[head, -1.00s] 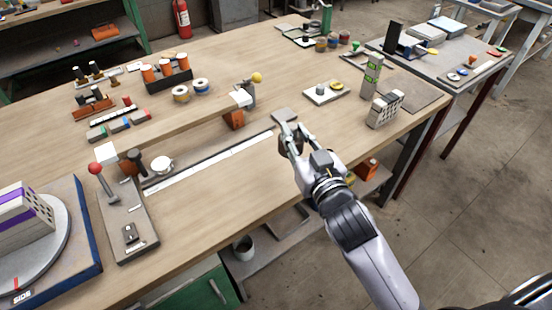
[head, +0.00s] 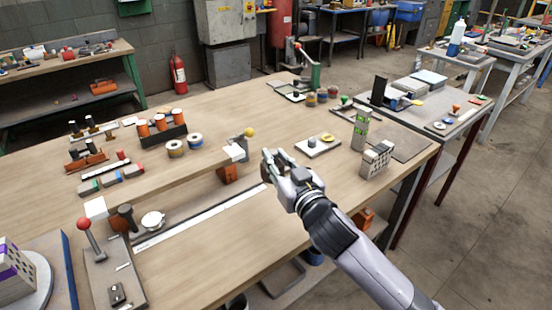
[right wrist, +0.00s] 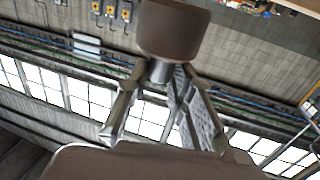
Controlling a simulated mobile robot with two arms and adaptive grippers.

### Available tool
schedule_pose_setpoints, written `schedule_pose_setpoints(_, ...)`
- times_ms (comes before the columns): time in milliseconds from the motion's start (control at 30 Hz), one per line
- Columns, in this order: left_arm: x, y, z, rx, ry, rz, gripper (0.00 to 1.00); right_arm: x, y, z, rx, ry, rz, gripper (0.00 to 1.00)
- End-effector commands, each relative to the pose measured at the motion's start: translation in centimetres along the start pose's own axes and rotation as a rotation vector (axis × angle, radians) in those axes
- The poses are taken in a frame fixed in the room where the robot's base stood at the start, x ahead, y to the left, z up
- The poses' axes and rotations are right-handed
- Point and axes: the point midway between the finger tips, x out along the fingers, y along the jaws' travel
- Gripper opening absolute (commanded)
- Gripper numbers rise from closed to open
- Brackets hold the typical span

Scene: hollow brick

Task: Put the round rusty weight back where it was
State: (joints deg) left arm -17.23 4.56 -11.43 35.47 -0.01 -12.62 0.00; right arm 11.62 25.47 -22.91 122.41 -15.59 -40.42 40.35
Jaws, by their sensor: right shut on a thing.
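In the head view the weight is mostly hidden by the fingers. My left gripper is not in view.
A perforated block (head: 376,160) and a tall grey-green block (head: 360,130) stand to the right. A red-knobbed lever (head: 84,224) stands front left. The table (head: 245,235) is clear in front of the gripper.

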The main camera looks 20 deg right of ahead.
Motion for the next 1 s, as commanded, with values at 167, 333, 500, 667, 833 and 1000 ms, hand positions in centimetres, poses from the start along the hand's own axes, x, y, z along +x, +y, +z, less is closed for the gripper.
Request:
schedule_pose_setpoints(167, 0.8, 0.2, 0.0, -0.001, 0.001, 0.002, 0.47, 0.0, 0.0, 4.1, 0.001, 0.007, -0.001, 0.0)
schedule_pose_setpoints(333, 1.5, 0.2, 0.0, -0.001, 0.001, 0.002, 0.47, 0.0, 0.0, 7.4, 0.001, 0.01, -0.001, 0.0)
schedule_pose_setpoints(500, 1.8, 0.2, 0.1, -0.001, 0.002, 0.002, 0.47, 0.1, 0.0, 9.2, 0.0, 0.012, -0.001, 0.0)
schedule_pose_setpoints(667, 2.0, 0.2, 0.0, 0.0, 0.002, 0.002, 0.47, 0.1, 0.0, 10.1, 0.0, 0.013, -0.001, 0.0)
schedule_pose_setpoints(833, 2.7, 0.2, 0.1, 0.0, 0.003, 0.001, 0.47, 0.1, 0.0, 12.6, 0.001, 0.01, 0.0, 0.0)
schedule_pose_setpoints(1000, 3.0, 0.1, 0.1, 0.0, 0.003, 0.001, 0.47, 0.1, -0.1, 13.8, 0.0, 0.012, -0.002, 0.0)
